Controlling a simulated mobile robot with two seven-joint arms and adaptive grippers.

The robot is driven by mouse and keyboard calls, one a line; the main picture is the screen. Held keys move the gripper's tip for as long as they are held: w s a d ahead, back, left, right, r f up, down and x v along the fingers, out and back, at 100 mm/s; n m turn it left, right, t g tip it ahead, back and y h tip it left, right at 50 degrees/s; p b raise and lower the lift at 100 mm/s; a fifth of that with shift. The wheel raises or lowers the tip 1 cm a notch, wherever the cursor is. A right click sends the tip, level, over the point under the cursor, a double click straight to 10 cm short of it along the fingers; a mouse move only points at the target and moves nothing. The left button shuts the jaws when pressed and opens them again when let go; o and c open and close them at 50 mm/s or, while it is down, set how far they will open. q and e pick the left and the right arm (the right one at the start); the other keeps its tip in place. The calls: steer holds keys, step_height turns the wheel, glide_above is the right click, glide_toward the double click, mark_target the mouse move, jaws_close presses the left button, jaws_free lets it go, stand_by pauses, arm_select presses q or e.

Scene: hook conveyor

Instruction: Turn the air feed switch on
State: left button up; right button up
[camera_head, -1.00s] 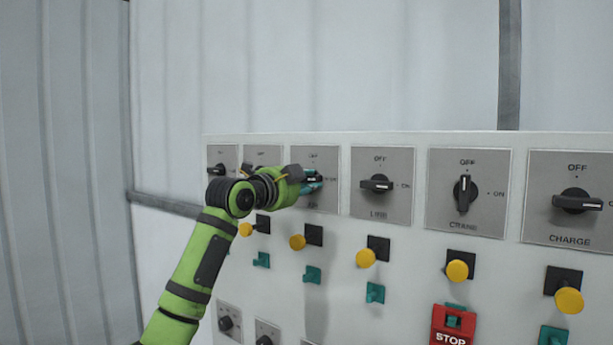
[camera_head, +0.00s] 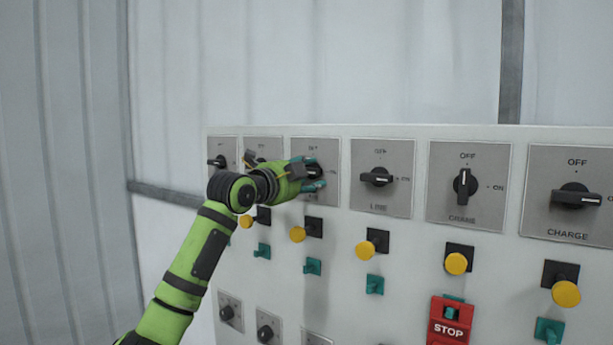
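The air switch (camera_head: 329,151) is the third grey plate from the left in the panel's top row. Its dark knob (camera_head: 314,172) looks roughly horizontal, but the gripper partly covers it and most of the lettering below. My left gripper (camera_head: 311,173) is at this knob, with one teal fingertip above it and one below. The fingers are spread apart around the knob; I cannot tell whether they touch it. My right gripper is not in view.
Line (camera_head: 377,178), crane (camera_head: 463,187) and charge (camera_head: 574,197) switches stand to the right, with two more switches left of the air one. Yellow buttons (camera_head: 365,250), teal switches (camera_head: 374,285) and a red stop box (camera_head: 450,322) sit below. The wall above is clear.

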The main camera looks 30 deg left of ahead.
arm_select(q)
steer(key=shift+r, duration=0.1)
steer(key=s+a, duration=0.1)
steer(key=s, duration=1.1)
steer(key=shift+a, duration=0.3)
